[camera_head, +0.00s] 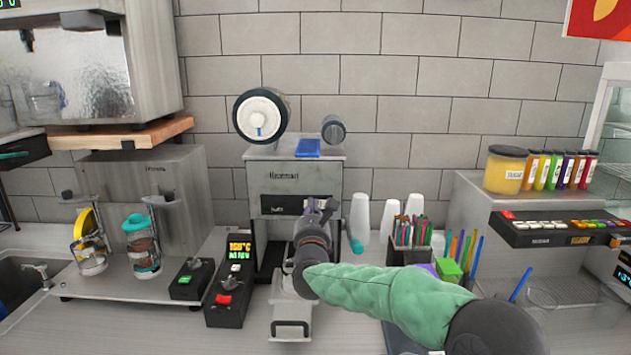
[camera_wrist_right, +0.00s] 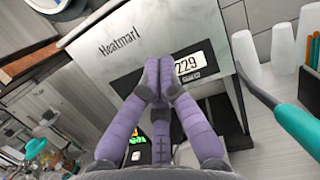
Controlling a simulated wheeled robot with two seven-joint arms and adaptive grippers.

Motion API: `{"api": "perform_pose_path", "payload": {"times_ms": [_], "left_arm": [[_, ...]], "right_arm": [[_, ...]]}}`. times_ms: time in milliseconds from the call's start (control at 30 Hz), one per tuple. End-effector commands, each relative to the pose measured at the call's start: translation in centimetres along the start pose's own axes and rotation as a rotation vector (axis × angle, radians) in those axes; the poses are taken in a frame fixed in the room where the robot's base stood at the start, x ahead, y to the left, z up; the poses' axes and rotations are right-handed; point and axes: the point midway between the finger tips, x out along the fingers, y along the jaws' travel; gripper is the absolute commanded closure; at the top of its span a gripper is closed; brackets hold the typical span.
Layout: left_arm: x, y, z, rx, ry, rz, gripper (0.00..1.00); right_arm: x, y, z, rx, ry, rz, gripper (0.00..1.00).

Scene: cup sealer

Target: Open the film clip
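The cup sealer (camera_head: 294,180) is a grey box machine against the brick wall. A large film roll (camera_head: 262,115) with a white face and a small roll (camera_head: 333,130) stand above it. A flat blue piece (camera_head: 307,147) is on its top; I cannot tell whether this is the film clip. My right gripper (camera_head: 318,207) is in front of the sealer's face. In the right wrist view its purple fingers (camera_wrist_right: 159,78) meet at the tips before the sealer's display (camera_wrist_right: 189,66), with nothing visible between them. Whether they touch the face is unclear. My left gripper is not in view.
A lever with a teal grip (camera_wrist_right: 300,128) sticks out at the sealer's right side. A control box (camera_head: 232,285) is at left.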

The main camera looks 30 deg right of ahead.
Motion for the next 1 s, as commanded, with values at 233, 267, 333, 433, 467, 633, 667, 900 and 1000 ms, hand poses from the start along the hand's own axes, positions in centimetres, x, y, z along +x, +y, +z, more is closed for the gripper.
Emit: {"api": "perform_pose_path", "payload": {"times_ms": [233, 267, 333, 433, 467, 633, 667, 900, 1000], "left_arm": [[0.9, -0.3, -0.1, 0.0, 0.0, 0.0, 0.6], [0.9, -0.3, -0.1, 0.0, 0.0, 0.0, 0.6], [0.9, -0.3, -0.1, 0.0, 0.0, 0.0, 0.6], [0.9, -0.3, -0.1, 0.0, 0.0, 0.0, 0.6], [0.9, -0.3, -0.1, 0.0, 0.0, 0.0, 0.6], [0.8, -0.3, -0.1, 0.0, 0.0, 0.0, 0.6], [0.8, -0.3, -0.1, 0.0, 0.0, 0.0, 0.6], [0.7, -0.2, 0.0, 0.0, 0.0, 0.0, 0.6], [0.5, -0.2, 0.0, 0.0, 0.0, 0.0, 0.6]], "right_arm": [[-0.1, -0.8, 0.7, 0.063, -0.029, -0.023, 1.0], [-0.1, -0.8, 0.8, 0.064, -0.029, -0.023, 1.0], [-0.1, -0.8, 0.8, 0.064, -0.029, -0.023, 1.0], [-0.1, -0.8, 0.8, 0.063, -0.028, -0.023, 1.0], [-0.1, -0.8, 0.8, 0.063, -0.028, -0.023, 1.0], [0.3, -0.8, 0.8, 0.062, -0.028, -0.022, 1.0], [0.5, -0.8, 0.8, 0.062, -0.027, -0.022, 1.0], [3.8, -0.9, 0.8, 0.061, -0.028, -0.024, 1.0], [5.5, -0.9, 0.8, 0.061, -0.028, -0.023, 1.0]]}}
